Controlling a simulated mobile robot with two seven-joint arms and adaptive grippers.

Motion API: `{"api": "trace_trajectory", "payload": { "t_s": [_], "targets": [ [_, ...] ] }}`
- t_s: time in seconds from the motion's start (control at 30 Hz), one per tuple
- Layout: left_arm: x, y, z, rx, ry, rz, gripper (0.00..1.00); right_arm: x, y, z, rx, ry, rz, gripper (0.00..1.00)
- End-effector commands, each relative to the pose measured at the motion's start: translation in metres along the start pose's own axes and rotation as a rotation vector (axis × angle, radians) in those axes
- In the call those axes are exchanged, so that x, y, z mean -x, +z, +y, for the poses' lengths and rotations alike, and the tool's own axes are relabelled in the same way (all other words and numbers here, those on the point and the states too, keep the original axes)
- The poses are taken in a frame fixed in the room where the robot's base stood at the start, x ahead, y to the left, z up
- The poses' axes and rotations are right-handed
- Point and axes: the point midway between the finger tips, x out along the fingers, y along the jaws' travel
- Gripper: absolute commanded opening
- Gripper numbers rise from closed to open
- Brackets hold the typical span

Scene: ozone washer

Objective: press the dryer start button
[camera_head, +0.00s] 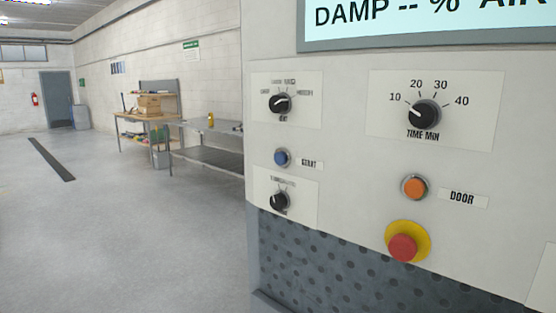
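The dryer's light grey control panel (350,150) fills the right half of the head view. The blue round start button (282,157) sits at the panel's left side, with a label reading START (309,163) to its right. Nothing covers the button. Neither of my grippers shows in the view.
A selector knob (280,103) is above the button and another knob (280,201) below. To the right are the time knob (424,114), orange door button (414,187) and red emergency button (403,247). A display (420,45) is on top. Floor at left (120,230) is clear.

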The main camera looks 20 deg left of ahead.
Motion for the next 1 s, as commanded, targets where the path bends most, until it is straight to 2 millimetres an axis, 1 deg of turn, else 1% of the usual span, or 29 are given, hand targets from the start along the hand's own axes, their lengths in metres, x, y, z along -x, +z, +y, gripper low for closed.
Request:
{"api": "trace_trajectory", "payload": {
  "t_s": [0.03,0.1,1.0],
  "targets": [
    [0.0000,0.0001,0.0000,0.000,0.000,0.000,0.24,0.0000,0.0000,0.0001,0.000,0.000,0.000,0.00],
    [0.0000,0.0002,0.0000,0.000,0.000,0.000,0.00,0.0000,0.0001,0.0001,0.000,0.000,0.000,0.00],
    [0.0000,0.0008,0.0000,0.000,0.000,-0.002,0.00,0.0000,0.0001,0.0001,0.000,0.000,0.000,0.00]
  ]
}}
